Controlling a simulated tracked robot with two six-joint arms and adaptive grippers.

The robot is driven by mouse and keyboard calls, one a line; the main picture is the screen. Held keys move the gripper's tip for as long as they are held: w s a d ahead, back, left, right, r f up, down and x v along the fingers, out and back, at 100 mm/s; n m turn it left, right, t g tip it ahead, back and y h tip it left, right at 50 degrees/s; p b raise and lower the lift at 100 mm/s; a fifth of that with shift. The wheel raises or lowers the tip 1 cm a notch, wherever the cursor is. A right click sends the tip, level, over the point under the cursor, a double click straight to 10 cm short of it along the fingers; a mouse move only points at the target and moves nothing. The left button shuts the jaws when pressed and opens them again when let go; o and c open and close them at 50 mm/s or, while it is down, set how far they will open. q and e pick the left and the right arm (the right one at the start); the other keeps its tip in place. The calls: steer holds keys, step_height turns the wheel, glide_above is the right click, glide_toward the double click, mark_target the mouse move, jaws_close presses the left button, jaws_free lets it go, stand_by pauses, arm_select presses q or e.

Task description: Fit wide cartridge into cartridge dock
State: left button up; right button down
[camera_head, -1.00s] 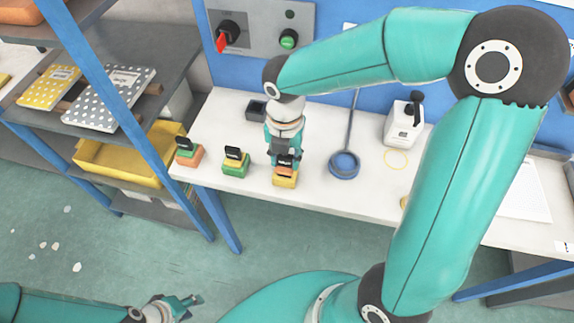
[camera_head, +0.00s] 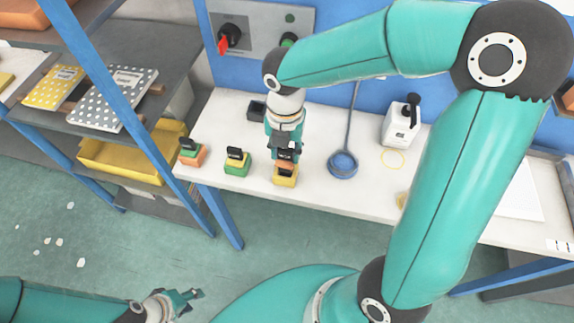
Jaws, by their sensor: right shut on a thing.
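My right gripper (camera_head: 286,154) points down over the white table, shut on a small orange cartridge with a dark top (camera_head: 286,165). The cartridge is just above a yellow block (camera_head: 285,181), whose dark opening shows below it; whether they still touch is unclear. To the left stand a green block with a yellow, black-topped piece (camera_head: 237,161) and an orange block with a green, black-topped piece (camera_head: 191,152). I cannot tell which piece is the wide one. A dark square box (camera_head: 257,110) behind may be the dock. My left gripper (camera_head: 196,299) is low at left, empty, fingers apart.
A blue round dish with a rod (camera_head: 343,164) stands right of my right gripper. A wall panel with a red switch (camera_head: 229,40) is at the back. A blue-framed shelf (camera_head: 90,90) stands left.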

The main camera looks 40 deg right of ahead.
stand_by(0.3)
steer(key=shift+r+p, duration=1.85)
steer(key=shift+r, duration=0.2)
steer(key=shift+f, duration=0.1)
